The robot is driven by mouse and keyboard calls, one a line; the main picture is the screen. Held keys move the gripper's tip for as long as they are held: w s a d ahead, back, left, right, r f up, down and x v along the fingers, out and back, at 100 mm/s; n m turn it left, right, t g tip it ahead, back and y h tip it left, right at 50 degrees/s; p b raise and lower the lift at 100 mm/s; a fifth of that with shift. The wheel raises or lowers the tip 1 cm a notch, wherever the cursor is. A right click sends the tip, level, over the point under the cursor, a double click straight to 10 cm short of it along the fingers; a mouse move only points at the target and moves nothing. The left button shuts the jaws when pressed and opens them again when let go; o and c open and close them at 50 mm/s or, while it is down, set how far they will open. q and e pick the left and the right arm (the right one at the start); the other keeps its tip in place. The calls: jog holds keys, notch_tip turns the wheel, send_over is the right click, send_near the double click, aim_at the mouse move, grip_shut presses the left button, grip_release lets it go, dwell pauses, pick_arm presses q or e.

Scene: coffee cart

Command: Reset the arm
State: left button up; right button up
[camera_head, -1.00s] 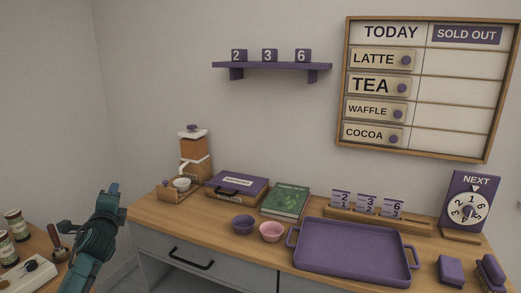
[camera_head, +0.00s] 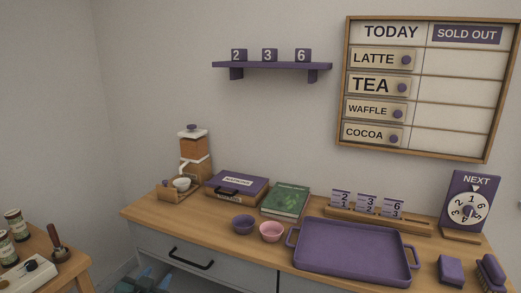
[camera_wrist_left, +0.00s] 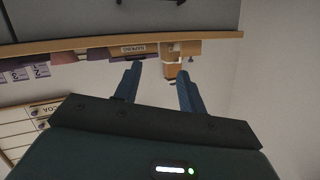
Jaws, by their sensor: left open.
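My left gripper shows in the left wrist view (camera_wrist_left: 159,72), with its two blue fingers apart and nothing between them. That view is upside down, with the counter edge across its top. In the head view only some teal parts of my left arm (camera_head: 152,279) show at the bottom edge, low in front of the counter's drawers. The gripper's fingers cannot be made out there. My right gripper is not in view.
The wooden counter (camera_head: 222,232) carries a coffee grinder (camera_head: 194,152), a purple box (camera_head: 237,188), a green book (camera_head: 286,200), two bowls and a purple tray (camera_head: 352,248). A side table (camera_head: 62,268) with jars stands at the left. The floor gap between them looks open.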

pick_arm(q)
jog(key=s+d+f+g+h, duration=0.1)
jog(key=s+d+f, duration=0.2)
jog(key=s, duration=0.6)
jog(key=s+d+f+g+h, duration=0.1)
jog(key=s+d+f, duration=0.3)
jog(key=s, duration=0.6)
jog(key=s+d+f+g, duration=0.2)
jog(key=s+d, duration=0.3)
jog(key=s, duration=0.4)
jog(key=shift+s+d+f+n+h, duration=0.25)
jog(key=shift+f+n+h, duration=0.15)
jog(key=shift+f, duration=0.5)
